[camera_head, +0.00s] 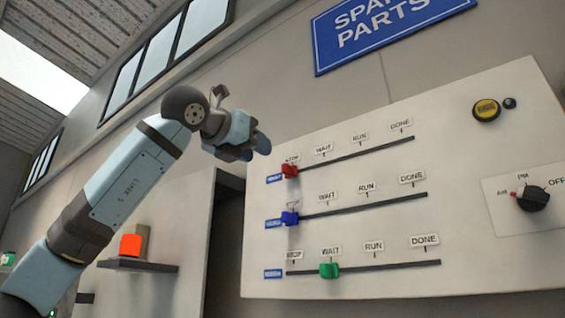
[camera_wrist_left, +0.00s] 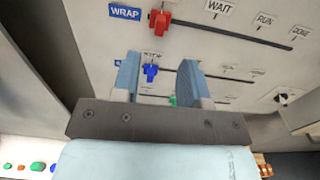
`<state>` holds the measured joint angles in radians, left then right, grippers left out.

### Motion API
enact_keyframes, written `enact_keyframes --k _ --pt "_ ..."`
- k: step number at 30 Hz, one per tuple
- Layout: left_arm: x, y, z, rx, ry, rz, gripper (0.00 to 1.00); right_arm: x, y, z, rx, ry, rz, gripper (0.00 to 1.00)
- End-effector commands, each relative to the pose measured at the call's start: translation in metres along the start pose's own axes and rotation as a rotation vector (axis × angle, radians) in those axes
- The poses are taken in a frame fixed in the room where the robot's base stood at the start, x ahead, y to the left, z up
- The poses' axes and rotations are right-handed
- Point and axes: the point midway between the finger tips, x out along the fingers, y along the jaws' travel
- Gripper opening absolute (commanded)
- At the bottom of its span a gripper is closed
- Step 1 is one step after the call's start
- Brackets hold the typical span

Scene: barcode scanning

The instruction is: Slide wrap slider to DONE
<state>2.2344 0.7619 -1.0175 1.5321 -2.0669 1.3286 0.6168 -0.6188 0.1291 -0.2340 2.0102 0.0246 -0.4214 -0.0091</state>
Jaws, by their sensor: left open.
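The wrap slider's red knob (camera_head: 290,171) sits at the left end of the top track, at STOP. The WRAP label (camera_wrist_left: 125,12) shows beside the red knob (camera_wrist_left: 159,21) in the left wrist view. The top track's DONE label (camera_head: 400,125) is at its right end. My left gripper (camera_head: 257,147) is open and empty, up and left of the red knob and apart from it. In the left wrist view, its two fingers (camera_wrist_left: 159,75) stand below the red knob, with the blue knob seen between them. My right gripper is not in view.
The blue knob (camera_head: 290,217) is at the left end of the middle track. The green knob (camera_head: 329,270) is at WAIT on the bottom track. An orange-red block (camera_head: 131,245) is on a shelf at left.

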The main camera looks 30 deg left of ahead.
Motion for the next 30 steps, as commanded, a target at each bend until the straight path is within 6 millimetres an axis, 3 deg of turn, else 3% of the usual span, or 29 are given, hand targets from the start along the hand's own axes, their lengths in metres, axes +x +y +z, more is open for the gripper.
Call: enact_keyframes --k 6,12,18,26,30 --pt "0.049 -0.001 0.002 -0.001 0.003 -0.002 0.4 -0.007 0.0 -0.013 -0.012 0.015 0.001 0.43" --pt "0.08 -0.001 0.001 0.0 0.002 -0.001 0.4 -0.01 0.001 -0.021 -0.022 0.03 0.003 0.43" --pt "0.092 -0.001 0.0 0.0 0.001 -0.002 0.4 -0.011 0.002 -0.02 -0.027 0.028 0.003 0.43" --pt "0.093 -0.001 -0.001 0.0 0.0 -0.002 0.4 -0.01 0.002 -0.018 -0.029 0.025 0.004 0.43" --pt "0.093 -0.001 -0.001 0.0 0.001 -0.002 0.11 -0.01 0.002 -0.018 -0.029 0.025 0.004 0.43"
